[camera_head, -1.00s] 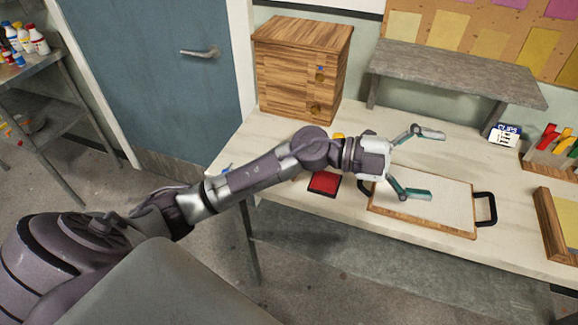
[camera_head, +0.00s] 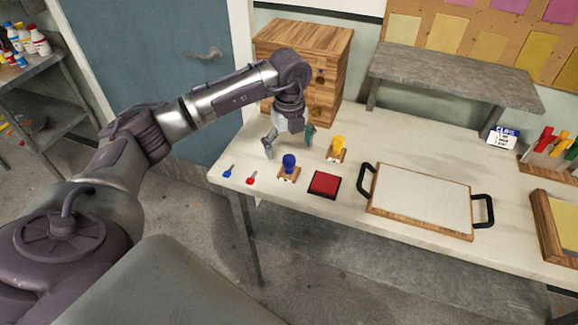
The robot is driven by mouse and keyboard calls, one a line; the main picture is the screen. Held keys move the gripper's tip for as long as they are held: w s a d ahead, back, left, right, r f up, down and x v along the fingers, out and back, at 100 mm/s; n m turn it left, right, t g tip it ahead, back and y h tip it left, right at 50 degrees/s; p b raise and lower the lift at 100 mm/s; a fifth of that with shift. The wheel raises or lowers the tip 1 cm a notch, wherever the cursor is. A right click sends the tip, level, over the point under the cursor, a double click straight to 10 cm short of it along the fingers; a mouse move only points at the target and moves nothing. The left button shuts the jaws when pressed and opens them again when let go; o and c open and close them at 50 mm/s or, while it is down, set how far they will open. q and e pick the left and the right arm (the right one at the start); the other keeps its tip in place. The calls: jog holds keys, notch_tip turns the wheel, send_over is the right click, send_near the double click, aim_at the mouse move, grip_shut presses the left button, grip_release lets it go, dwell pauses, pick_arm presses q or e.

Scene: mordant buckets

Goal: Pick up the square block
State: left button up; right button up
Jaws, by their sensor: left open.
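Two small wooden blocks with knobs stand on the table: one with a blue knob (camera_head: 289,162) near the front edge, one with a yellow knob (camera_head: 338,146) to its right and further back. I cannot tell from their faces which is the square block. My left gripper (camera_head: 289,144) points down, open and empty, just behind and above the blue-knobbed block in the picture. Its fingers are apart, one to each side of the knob. The yellow-knobbed block is to the right of the fingers. My right gripper is not in view.
A red pad (camera_head: 324,184) lies right of the blue-knobbed block. A board with black handles (camera_head: 421,199) lies further right. A small blue item (camera_head: 228,172) and a red one (camera_head: 251,178) lie left. A wooden drawer box (camera_head: 325,50) stands behind my gripper.

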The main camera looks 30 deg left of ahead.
aim_at(289, 156)
pick_arm(q)
jog(key=shift+f, duration=0.8)
jog(key=f, duration=0.1)
jog(key=f+p, duration=0.2)
jog(key=f, duration=0.1)
jog(key=shift+s, duration=0.25)
jog(key=shift+f, duration=0.7)
jog(key=c, duration=1.1)
jog(key=shift+c, duration=0.2)
jog(key=shift+w+r, duration=0.1)
jog(key=shift+r, duration=0.45)
notch_tip(289, 156, up, 3)
jog(key=shift+f+b, duration=0.2)
jog(key=shift+b, duration=0.5)
jog(key=s+d+r+b, duration=0.2)
jog(key=s+d+r, duration=0.5)
jog(key=s+d, duration=0.1)
jog(key=shift+s+r+b, duration=0.2)
jog(key=shift+s+b, duration=0.1)
